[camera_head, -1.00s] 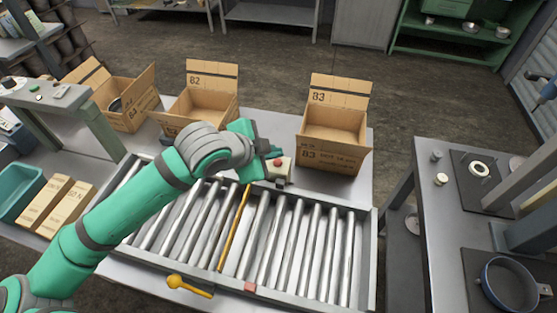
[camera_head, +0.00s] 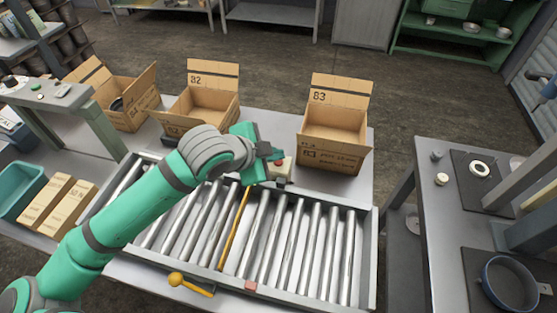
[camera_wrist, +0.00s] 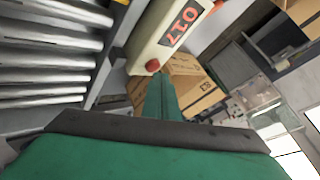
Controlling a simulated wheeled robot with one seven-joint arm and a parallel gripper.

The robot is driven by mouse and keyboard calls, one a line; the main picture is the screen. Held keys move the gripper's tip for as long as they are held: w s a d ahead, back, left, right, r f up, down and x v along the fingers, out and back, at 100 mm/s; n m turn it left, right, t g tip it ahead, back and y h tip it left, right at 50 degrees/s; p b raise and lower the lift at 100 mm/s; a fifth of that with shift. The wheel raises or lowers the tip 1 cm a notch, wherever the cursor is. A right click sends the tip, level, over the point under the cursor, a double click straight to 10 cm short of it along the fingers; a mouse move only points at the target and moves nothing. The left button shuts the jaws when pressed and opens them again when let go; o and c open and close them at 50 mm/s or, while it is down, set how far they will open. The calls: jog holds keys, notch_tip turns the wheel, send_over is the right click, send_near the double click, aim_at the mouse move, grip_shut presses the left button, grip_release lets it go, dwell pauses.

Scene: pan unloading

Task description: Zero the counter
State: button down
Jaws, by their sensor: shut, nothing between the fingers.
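The counter is a small cream box (camera_head: 283,173) behind the far rail of the roller conveyor. In the wrist view the counter (camera_wrist: 152,38) shows a dark display with red digits that seem to read 017, turned sideways. A red button (camera_wrist: 152,66) sits at its near end, and another red part (camera_wrist: 217,4) is at the picture's top edge. My gripper (camera_head: 274,157) is shut and empty, at the counter's top left in the head view. In the wrist view its fingers (camera_wrist: 161,96) point toward the counter, close below the red button. I cannot tell whether they touch it.
The roller conveyor (camera_head: 367,270) lies in front of the counter, with a yellow bar across it. Open cartons marked 82 (camera_head: 205,105) and 83 (camera_head: 333,125) stand behind, the latter close right of the counter. Another open carton (camera_head: 128,105) is farther left.

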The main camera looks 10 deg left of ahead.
jog(key=shift+w+f, duration=0.15)
jog(key=shift+d, duration=0.1)
dwell(0.3)
jog(key=shift+a+f, duration=0.2)
jog(key=shift+f, duration=0.1)
jog(key=shift+d+r, duration=0.1)
jog(key=shift+d, duration=0.05)
dwell(0.4)
jog(key=shift+r, duration=0.8)
jog(key=shift+a+r, duration=0.2)
jog(key=shift+r, duration=1.05)
jog(key=shift+d+r, duration=0.15)
jog(key=shift+r, duration=1.1)
